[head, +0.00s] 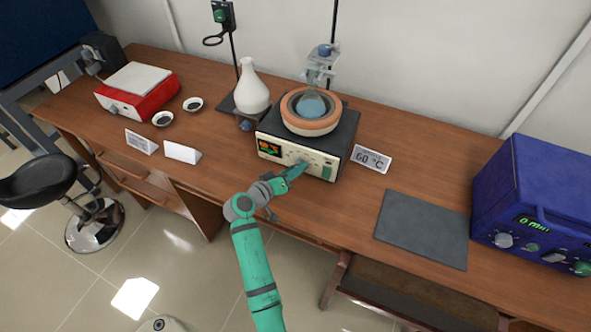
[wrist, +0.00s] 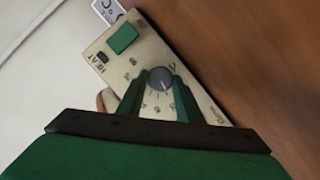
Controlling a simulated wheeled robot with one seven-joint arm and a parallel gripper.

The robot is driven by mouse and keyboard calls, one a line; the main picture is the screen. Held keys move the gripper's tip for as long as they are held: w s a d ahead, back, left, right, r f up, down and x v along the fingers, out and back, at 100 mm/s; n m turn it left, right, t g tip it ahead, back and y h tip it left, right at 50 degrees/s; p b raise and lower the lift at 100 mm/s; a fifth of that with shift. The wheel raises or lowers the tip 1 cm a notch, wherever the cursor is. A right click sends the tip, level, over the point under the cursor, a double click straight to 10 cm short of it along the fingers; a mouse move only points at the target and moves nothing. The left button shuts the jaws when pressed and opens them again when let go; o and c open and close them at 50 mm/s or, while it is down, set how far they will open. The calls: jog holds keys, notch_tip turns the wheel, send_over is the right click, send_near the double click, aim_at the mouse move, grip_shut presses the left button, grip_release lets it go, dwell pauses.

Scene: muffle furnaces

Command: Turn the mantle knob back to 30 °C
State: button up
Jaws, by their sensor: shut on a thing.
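The heating mantle (head: 334,150) stands on the wooden bench, with an orange ring (head: 311,113) on top and a round flask (head: 311,104) seated in it. Its cream front panel carries a lit display (head: 270,147) at the left; the digits are too small to read surely. The grey mantle knob (wrist: 160,80) sits on the panel, with scale marks around it. My gripper (wrist: 160,90) is shut on the knob, one green finger on each side. In the head view my gripper (head: 298,168) reaches the panel and hides the knob. A green switch (wrist: 123,38) is beside it.
A card reading 60 °C (head: 371,158) stands right of the mantle. A grey mat (head: 423,229) and a blue furnace (head: 540,205) are farther right. A white vase-shaped flask (head: 251,88), two small dishes, two cards and a red hotplate (head: 139,98) stand left.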

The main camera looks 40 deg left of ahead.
dwell(0.5)
jog(key=o, duration=1)
jog(key=shift+d, duration=0.1)
jog(key=shift+o, duration=0.2)
jog(key=shift+s, duration=0.1)
jog(key=v, duration=1)
jog(key=shift+s, duration=0.4)
